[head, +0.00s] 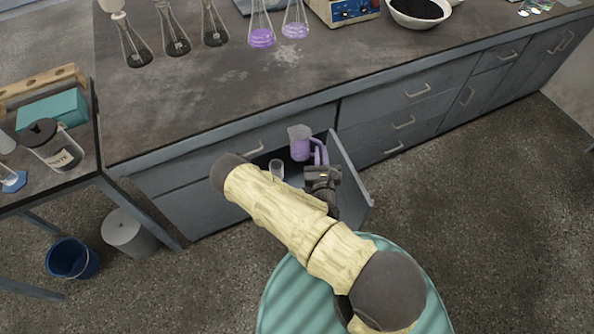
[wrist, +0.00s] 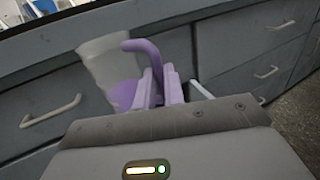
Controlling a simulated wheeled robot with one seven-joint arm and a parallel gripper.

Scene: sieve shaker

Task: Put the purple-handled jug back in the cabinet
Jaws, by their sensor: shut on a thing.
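The cabinet's door (head: 350,180) stands open to the right of my gripper. My arm hides much of the cabinet opening.
A clear glass vessel (head: 277,168) shows at the cabinet opening, left of the jug, close to my arm. Closed drawers (head: 404,122) are to the right. A blue bucket (head: 72,258) and a grey bin (head: 130,234) stand on the floor at left.

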